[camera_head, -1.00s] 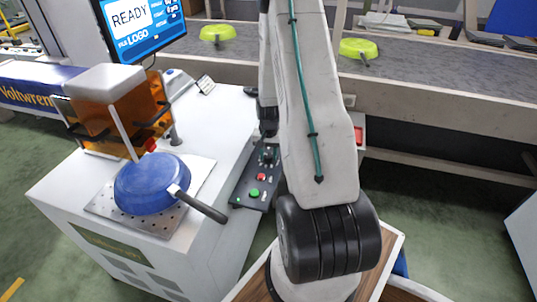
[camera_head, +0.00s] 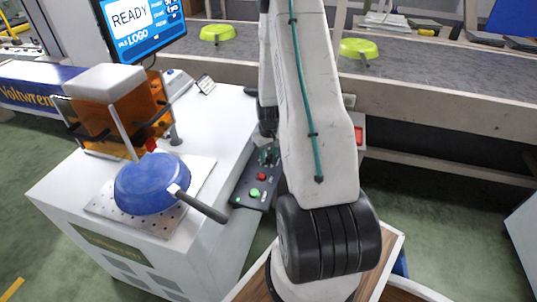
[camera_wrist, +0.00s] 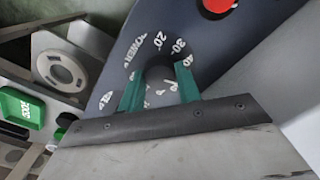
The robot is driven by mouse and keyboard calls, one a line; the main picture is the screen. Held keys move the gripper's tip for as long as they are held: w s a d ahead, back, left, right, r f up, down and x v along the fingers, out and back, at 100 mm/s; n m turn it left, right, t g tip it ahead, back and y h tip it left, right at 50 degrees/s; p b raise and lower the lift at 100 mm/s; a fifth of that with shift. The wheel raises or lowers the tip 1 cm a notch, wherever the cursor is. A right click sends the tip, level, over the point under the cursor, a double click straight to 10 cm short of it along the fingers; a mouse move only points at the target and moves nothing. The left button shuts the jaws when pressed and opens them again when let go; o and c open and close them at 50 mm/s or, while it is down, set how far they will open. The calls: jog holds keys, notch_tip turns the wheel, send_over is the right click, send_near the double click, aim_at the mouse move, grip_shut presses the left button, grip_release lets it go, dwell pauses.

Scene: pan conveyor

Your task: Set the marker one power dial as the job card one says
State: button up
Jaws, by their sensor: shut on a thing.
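The power dial (camera_wrist: 160,70) is a dark round knob on the dark control panel (camera_wrist: 240,38) in the wrist view. Around it are white print reading POWER and the numbers 20, 30 and 40. My gripper (camera_wrist: 159,88) has its teal fingers on both sides of the knob, shut on it. The knob's pointer cannot be made out. In the head view my gripper (camera_head: 268,157) is at the far end of the panel (camera_head: 243,196), and the dial is hidden there. A small white card (camera_head: 205,84) stands on the machine's top, its print too small to read.
A blue pan (camera_head: 150,185) lies on the perforated plate, handle toward the panel. A screen (camera_head: 140,22) reads READY. Green pans (camera_head: 217,33) are on the conveyor behind.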

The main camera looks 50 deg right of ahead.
aim_at(269, 155)
dwell(0.4)
jog(key=o, duration=1)
jog(key=shift+c, duration=0.2)
notch_tip(269, 155, up, 8)
jog(key=shift+f, duration=0.1)
jog(key=s+a+r+n, duration=0.1)
jog(key=s+a+r, duration=0.5)
jog(key=a+r, duration=0.4)
jog(key=s+a+r+n+t, duration=0.1)
jog(key=s+a+r, duration=0.6)
jog(key=a+r, duration=0.3)
jog(key=s+a+r+n, duration=0.1)
jog(key=s+a+r, duration=0.5)
jog(key=a+r, duration=0.4)
jog(key=a, duration=0.4)
jog(key=shift+s+a+r+n, duration=0.2)
jog(key=shift+s+r+n, duration=0.15)
jog(key=shift+n, duration=0.05)
